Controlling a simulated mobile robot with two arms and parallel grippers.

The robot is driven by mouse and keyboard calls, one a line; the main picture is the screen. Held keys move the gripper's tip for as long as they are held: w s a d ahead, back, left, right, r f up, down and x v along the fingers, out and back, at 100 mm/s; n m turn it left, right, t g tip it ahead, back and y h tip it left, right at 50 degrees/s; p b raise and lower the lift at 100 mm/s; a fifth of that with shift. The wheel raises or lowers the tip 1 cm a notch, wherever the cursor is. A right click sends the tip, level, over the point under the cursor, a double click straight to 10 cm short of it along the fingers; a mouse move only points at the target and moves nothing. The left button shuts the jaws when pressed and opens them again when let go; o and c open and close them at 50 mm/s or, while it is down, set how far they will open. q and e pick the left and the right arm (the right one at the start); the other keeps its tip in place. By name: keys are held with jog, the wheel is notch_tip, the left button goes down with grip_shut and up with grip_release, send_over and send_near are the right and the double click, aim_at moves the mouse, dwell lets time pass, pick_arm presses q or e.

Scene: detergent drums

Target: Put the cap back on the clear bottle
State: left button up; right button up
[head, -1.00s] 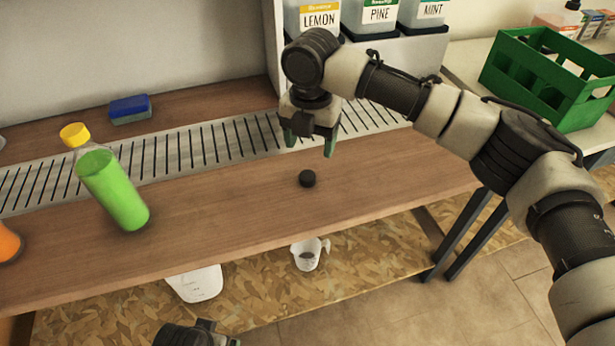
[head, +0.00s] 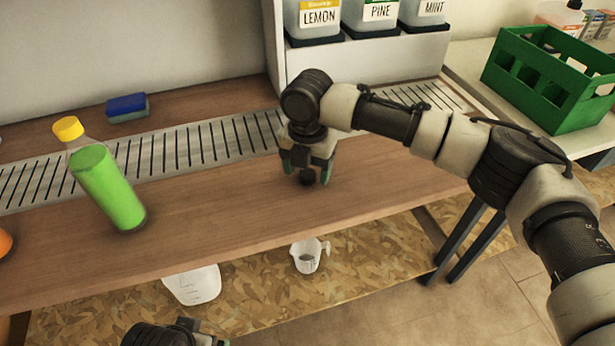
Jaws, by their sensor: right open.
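A small black cap (head: 306,181) lies on the wooden counter. My right gripper (head: 307,171) is over it, pointing down, with its green-tipped fingers apart on either side of the cap. I cannot tell whether a finger touches it.
A slotted metal drain strip (head: 200,146) runs along the counter behind. A blue sponge (head: 127,107) lies at the back. Labelled drums (head: 318,18) stand on a shelf. A green crate (head: 550,80) is at right. A measuring jug (head: 306,257) stands below the counter.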

aim_at(308, 172)
jog(key=shift+f, duration=0.2)
pick_arm(q)
jog(key=shift+r, duration=0.25)
pick_arm(e)
jog(key=shift+c, duration=0.2)
jog(key=c, duration=1)
jog(key=shift+r, duration=0.15)
jog(key=shift+r, duration=0.2)
notch_tip(308, 172, up, 4)
jog(key=shift+p, duration=0.75)
pick_arm(q)
notch_tip(308, 172, down, 12)
jog(key=p, duration=0.2)
jog(key=shift+w+d+f+g, duration=0.15)
jog(key=shift+w+g, duration=0.15)
jog(key=shift+w, duration=0.05)
pick_arm(e)
jog(key=s+d+r, duration=0.2)
jog(key=d, duration=0.1)
jog(key=s+d+r, duration=0.2)
jog(key=d, duration=0.1)
jog(key=s+d+r, duration=0.2)
jog(key=d, duration=0.2)
jog(key=shift+r, duration=0.2)
